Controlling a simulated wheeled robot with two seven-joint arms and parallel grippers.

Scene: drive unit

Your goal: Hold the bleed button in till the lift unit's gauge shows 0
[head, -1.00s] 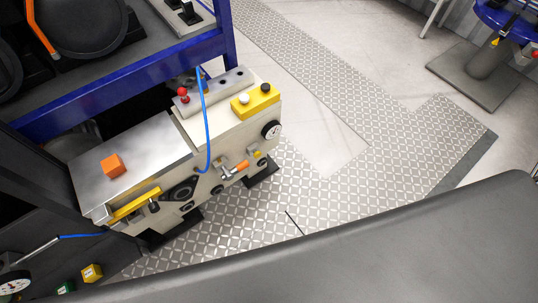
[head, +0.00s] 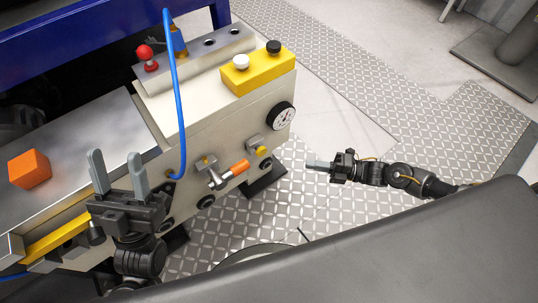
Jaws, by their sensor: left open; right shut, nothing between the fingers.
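The lift unit (head: 225,125) is a cream box on the left. Its round white gauge (head: 283,116) with a black rim is on the front face near the right end; the needle reading is too small to tell. Below it a small yellow button (head: 262,151) sits on a grey block; it looks like the bleed button. My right gripper (head: 318,163) is shut and empty, to the right of the yellow button and apart from it, pointing left. My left gripper (head: 117,172) is open and empty, pointing up in front of the unit's left part.
An orange-handled valve (head: 232,172) sticks out left of the yellow button. A blue hose (head: 178,95) hangs over the front. A yellow box (head: 258,70) with white and black buttons and a red knob (head: 145,52) are on top. An orange cube (head: 29,168) lies left.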

